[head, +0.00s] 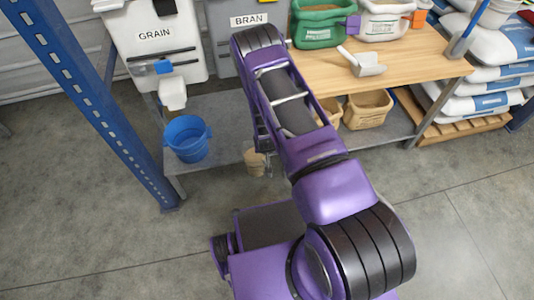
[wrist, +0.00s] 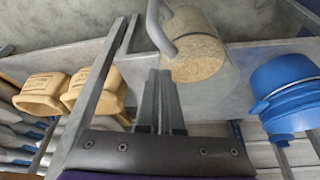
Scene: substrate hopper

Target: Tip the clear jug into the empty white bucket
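The clear jug (head: 255,163) holds tan, grainy material. In the head view it shows below my arm, in front of the lower shelf's front edge; what bears its weight is unclear. In the wrist view the jug (wrist: 200,55) is large at top centre, with its grey handle (wrist: 153,25) on its left. My gripper's fingers (wrist: 160,75) lie close together, their tips near the handle's end. I see no finger clearly around the handle, so a hold cannot be made out.
A blue bucket (head: 187,138) sits at the lower shelf's left end, near a blue post (head: 85,85). Tan bins (head: 367,108) stand on that shelf. The wooden bench (head: 420,58) holds a scoop (head: 362,62), a green tub (head: 318,25) and a white tub (head: 383,22).

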